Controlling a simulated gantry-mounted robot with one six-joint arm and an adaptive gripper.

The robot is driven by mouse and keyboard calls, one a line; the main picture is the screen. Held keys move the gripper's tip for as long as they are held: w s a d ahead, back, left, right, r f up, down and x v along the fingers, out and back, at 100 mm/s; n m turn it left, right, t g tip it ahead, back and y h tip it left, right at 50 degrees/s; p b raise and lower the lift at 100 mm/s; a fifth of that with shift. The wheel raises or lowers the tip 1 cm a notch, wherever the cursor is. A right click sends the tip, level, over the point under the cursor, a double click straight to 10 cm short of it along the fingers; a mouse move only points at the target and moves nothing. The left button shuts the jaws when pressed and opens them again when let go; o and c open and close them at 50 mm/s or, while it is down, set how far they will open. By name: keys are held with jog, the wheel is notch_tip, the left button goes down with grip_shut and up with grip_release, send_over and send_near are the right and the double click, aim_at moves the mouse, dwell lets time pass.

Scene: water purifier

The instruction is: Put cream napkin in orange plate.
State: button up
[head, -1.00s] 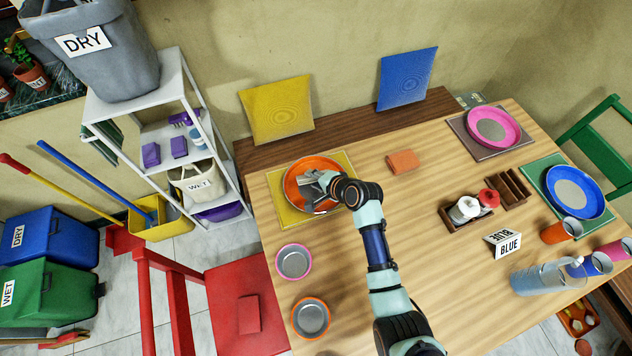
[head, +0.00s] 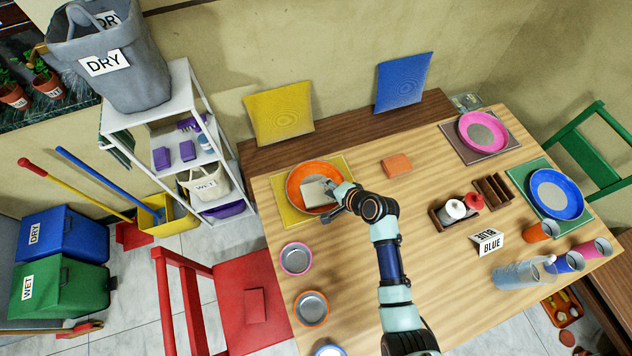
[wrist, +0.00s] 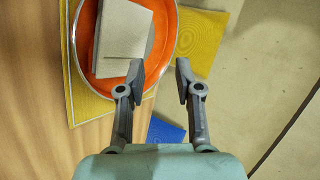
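The orange plate (head: 301,176) lies on a yellow placemat (head: 287,212) at the left end of the table. The cream napkin (head: 317,192), a folded pale square, lies inside the plate. In the wrist view the napkin (wrist: 124,30) rests within the rim of the orange plate (wrist: 88,62). My gripper (wrist: 160,80) is open, with nothing between its fingers, at the plate's edge and clear of the napkin. In the head view my gripper (head: 335,204) is at the plate's right side.
An orange napkin (head: 396,166) lies to the right of the plate. Two bowls, pink-rimmed (head: 296,259) and orange-rimmed (head: 311,308), stand in front. A condiment tray (head: 441,219) and a sign (head: 487,241) are further right. The table between is clear.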

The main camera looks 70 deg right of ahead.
notch_tip(320, 180, up, 8)
jog(key=s+a+p, duration=0.1)
jog(key=s+p, duration=0.1)
jog(key=p, duration=0.6)
jog(key=shift+p, duration=0.4)
jog(key=shift+f, duration=0.1)
